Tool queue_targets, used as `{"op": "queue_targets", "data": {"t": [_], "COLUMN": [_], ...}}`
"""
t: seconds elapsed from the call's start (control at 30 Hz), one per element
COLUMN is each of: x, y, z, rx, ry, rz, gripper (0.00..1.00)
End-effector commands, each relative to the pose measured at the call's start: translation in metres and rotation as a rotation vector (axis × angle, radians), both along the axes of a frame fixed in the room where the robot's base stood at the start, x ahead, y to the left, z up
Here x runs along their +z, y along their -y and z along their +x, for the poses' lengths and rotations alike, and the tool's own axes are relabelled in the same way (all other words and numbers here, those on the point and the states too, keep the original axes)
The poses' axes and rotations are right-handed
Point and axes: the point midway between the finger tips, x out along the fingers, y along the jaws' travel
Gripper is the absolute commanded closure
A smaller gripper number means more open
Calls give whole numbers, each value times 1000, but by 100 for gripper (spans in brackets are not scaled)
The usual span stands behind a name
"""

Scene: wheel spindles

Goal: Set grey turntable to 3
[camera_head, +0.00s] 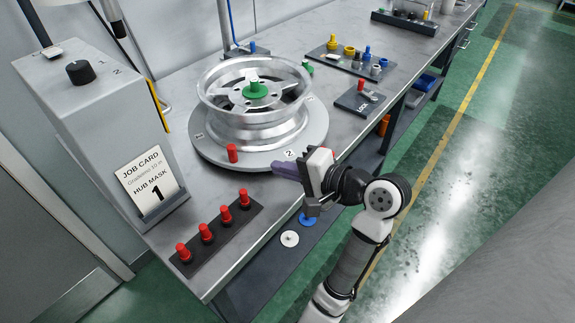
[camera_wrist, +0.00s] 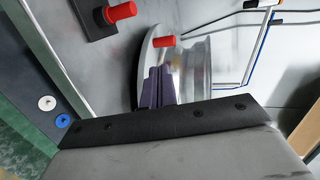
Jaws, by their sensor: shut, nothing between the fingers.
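The grey turntable (camera_head: 318,128) is a round disc on the bench with a silver wheel (camera_head: 250,128) lying on it. Its rim carries a "2" label at the front right, another label at the left, and a red peg (camera_head: 232,153) at the front. In the wrist view, the turntable edge (camera_wrist: 146,68) and red peg (camera_wrist: 163,41) show beyond my fingers. My gripper (camera_head: 286,171) has purple fingers, shut and empty, at the turntable's front-right edge near the "2". It also shows in the wrist view (camera_wrist: 157,85). I cannot tell whether the fingers touch the disc. A green cap (camera_head: 255,90) sits on the wheel hub.
A black strip with several red pegs (camera_head: 206,233) lies at the bench's front left. A grey box with a knob (camera_head: 80,72) and job card (camera_head: 150,178) stands at left. A "LOC" block (camera_head: 360,102) and parts tray (camera_head: 350,62) lie behind right. The floor is right of the bench.

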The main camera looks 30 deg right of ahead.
Motion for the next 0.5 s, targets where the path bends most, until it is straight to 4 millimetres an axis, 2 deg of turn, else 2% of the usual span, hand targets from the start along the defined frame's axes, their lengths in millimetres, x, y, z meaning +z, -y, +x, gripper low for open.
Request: {"op": "queue_targets", "data": {"t": [0.1,0.3,0.5], "x": [-7,-14,-14], "y": [-13,-29,-39], "z": [24,58,79], "rx": [4,3,0], "ry": [-1,-1,0], "rz": [3,2,0], "gripper": [100,100,100]}}
